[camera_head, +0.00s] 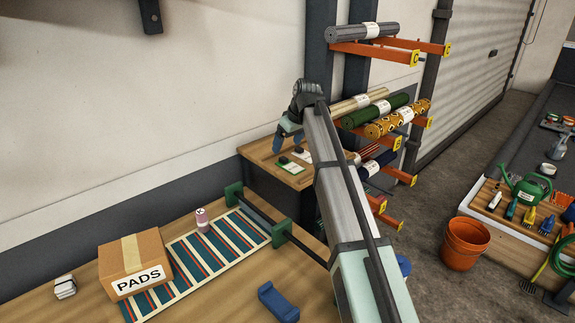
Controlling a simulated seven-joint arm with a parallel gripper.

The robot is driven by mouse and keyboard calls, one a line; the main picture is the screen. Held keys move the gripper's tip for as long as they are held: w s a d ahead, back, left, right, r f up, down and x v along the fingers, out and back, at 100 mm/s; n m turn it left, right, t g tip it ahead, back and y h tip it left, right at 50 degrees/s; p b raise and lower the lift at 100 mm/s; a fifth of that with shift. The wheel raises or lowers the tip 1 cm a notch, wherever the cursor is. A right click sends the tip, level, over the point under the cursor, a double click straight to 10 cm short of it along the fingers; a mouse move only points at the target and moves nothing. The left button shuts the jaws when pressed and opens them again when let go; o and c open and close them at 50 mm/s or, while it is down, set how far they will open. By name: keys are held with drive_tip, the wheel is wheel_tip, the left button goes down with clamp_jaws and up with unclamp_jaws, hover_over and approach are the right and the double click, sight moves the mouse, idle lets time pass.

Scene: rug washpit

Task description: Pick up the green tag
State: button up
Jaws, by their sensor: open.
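A small card with a green edge (293,169), which looks like the green tag, lies on the small wooden table (256,152) by the wall. A small dark object sits at its left end. A paler card (306,157) with a dark piece lies just behind it, partly beside my arm. My gripper (283,143) is open, pointing down at the far end of my arm, at the table's back edge in the picture. It appears empty and above and behind the green-edged card. Its exact height over the table cannot be told.
Orange rack arms (375,53) with rolled rugs (377,109) stand just right of the small table. An orange bucket (465,243) stands at right.

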sight(284, 158)
drive_tip(key=shift+s+d+x, duration=0.1)
drive_tip(key=shift+d+x, duration=0.1)
drive_tip(key=shift+x, duration=1.4)
drive_tip(key=shift+s+d+x, duration=0.1)
drive_tip(key=shift+d+x, duration=0.1)
drive_tip(key=shift+x, duration=1.35)
drive_tip(key=shift+f, duration=0.2)
drive_tip(key=shift+c, duration=0.2)
drive_tip(key=c, duration=1.1)
